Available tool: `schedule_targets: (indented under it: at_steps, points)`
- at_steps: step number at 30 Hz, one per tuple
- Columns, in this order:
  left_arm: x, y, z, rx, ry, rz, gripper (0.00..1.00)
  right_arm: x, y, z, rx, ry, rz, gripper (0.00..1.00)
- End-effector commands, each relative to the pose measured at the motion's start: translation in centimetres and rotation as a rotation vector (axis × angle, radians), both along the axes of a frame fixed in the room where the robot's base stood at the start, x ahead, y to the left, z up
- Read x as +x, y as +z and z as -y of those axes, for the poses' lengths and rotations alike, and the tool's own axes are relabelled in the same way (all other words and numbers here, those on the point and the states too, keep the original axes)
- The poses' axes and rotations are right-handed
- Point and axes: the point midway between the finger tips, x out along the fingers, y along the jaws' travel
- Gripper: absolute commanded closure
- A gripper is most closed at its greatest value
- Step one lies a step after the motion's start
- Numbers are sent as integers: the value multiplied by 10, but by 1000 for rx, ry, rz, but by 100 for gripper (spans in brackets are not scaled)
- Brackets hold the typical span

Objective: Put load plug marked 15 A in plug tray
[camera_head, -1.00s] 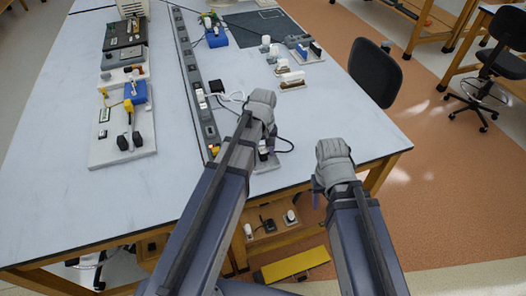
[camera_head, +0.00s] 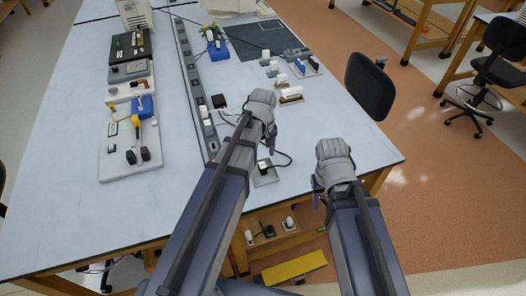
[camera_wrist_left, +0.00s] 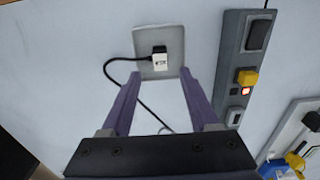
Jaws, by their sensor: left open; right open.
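A small white-and-black plug (camera_wrist_left: 160,60) with a dark cable sits on a grey square plate (camera_wrist_left: 174,40) on the bench. Its label is too small to read, so I cannot tell if it is marked 15 A. The plug also shows in the head view (camera_head: 264,166). My left gripper (camera_wrist_left: 157,76) is open and empty, its fingertips above the plate's near edge, apart from the plug. My right gripper (camera_head: 318,198) is past the bench's right edge; its fingers are mostly hidden. I cannot tell which thing is the plug tray.
A long grey socket strip (camera_head: 186,70) runs along the bench, with a yellow plug (camera_wrist_left: 247,77) beside a lit red switch. A white board (camera_head: 115,165) with leads lies left. Several small parts stand at the back right. Plugs sit on a wooden shelf (camera_head: 284,236) below.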

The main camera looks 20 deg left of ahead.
Motion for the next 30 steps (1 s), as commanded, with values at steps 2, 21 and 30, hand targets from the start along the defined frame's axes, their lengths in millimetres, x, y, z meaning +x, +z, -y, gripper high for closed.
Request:
schedule_targets:
  at_steps: [2, 21, 30]
  points:
    - [0, 21, 0, 0, 0, 0, 39, 0, 21, 0, 0, -2, 0, 50]
    - [-77, 39, 64, 45, -461, -31, 39, 0, 38, 0, 2, -8, 0, 50]
    - [-140, 40, 101, 88, -908, -71, 39, 0, 38, 0, 1, -7, 0, 50]
